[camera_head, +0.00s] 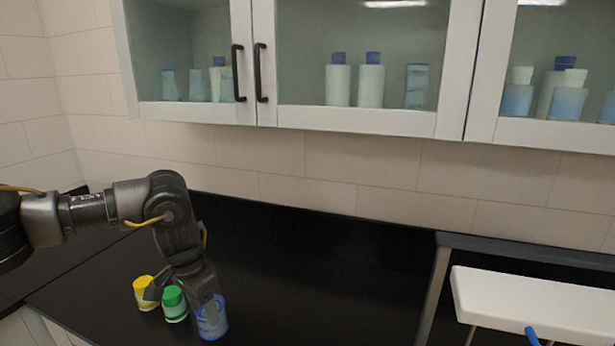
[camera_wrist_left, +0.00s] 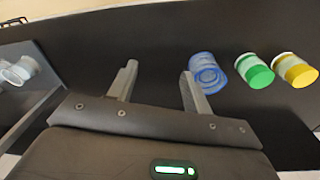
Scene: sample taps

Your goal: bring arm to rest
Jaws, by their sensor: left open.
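My left gripper (camera_head: 182,298) hangs down over the black counter at the lower left of the head view. In the left wrist view its two fingers (camera_wrist_left: 158,72) are spread apart with nothing between them. A blue translucent jar (camera_head: 211,320) stands close by the gripper; in the wrist view the blue jar (camera_wrist_left: 206,70) shows just beside the right finger, and I cannot tell whether they touch. A green-lidded jar (camera_head: 174,305) and a yellow-lidded jar (camera_head: 145,294) stand to its left. My right gripper is not in view.
A white block (camera_head: 535,302) with a blue part (camera_head: 532,336) stands by a grey frame (camera_head: 440,270) at right. Glass-fronted cabinets (camera_head: 350,122) with bottles hang above. The middle of the black counter (camera_head: 320,275) is clear. A clear cup (camera_wrist_left: 20,70) shows at the wrist view's left.

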